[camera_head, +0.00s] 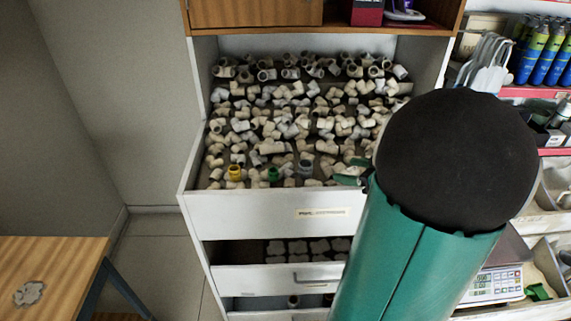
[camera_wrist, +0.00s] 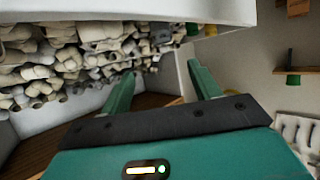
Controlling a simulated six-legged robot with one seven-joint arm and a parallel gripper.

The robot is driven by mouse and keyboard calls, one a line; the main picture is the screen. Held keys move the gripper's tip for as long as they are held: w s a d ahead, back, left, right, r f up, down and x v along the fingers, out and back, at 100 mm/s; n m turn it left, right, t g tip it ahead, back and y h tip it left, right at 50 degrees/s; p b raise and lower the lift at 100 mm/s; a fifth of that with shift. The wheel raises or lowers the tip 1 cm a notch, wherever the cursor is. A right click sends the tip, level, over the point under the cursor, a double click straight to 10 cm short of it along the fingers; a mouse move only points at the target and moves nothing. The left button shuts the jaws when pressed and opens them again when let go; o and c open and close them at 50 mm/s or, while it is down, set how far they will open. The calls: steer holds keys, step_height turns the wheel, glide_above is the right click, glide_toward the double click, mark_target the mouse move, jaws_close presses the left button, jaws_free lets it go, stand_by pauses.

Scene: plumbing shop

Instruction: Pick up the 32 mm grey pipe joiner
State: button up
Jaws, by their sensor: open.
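The grey pipe joiner (camera_head: 305,168) stands near the front edge of the top drawer, right of a green joiner (camera_head: 274,174) and a yellow joiner (camera_head: 235,172). In the wrist view a dark grey piece (camera_wrist: 160,35) that looks like it lies ahead of the fingers, with the green one (camera_wrist: 192,28) to its right. My gripper (camera_wrist: 162,69) is open with nothing between its two teal fingers. In the head view a teal fingertip shows right of the grey joiner, apart from it; my arm hides most of the gripper.
The open top drawer (camera_head: 270,213) is crowded with white fittings behind the coloured joiners. Lower drawers (camera_head: 280,280) are partly open. A wooden shelf (camera_head: 256,12) overhangs the back. A wooden table (camera_head: 50,275) stands at left; floor between is clear. Shelves with a scale (camera_head: 495,283) are at right.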

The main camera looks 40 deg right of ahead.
mark_target(311, 167)
steer(key=shift+a+f, duration=0.1)
steer(key=shift+f, duration=0.05)
steer(key=x, duration=1.3)
steer(key=shift+a+f, duration=0.1)
steer(key=shift+f, duration=0.1)
steer(key=c, duration=1.1)
